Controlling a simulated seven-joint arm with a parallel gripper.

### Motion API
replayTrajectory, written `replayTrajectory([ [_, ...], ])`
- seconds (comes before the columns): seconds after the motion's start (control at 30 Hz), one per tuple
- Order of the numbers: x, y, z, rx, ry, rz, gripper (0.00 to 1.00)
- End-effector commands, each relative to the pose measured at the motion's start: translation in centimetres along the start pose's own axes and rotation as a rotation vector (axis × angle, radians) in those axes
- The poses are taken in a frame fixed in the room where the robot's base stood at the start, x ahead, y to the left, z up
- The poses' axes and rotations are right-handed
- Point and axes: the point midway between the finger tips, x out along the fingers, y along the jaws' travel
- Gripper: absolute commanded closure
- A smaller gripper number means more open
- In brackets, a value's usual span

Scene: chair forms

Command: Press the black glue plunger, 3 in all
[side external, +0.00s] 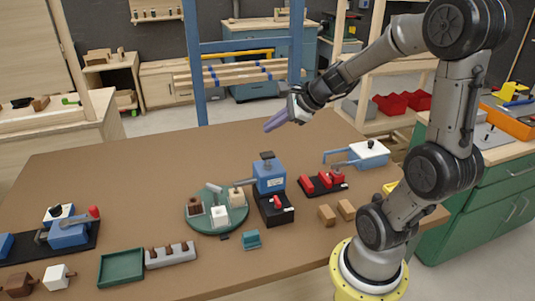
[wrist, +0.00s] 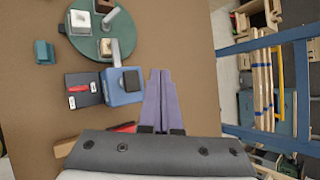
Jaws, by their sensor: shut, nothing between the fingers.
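The black plunger (side external: 267,155) is a flat dark cap on top of the blue glue dispenser (side external: 270,178), which stands on the table behind a black base with a red part. In the wrist view the plunger (wrist: 131,81) shows as a dark square on the blue body (wrist: 118,97). My gripper (side external: 268,128) has long purple fingers, is shut and empty, and hangs in the air above the dispenser, apart from it. In the wrist view its fingertips (wrist: 161,72) lie to the right of the plunger.
A green turntable (side external: 233,222) with small blocks is left of the dispenser. A black plate with red parts (side external: 323,183) and a white-topped blue device (side external: 370,152) are to the right. A green tray (side external: 121,267) is at front left. The brown table's far side is clear.

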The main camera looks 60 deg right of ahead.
Motion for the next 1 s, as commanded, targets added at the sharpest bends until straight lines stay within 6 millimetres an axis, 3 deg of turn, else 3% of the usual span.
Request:
replayTrajectory([
  [0.4, 3.2, 2.3, -2.3, 0.0, 0.0, 0.001, 1.0],
  [1.0, 3.6, 2.6, -2.6, -0.001, 0.001, -0.001, 1.0],
])
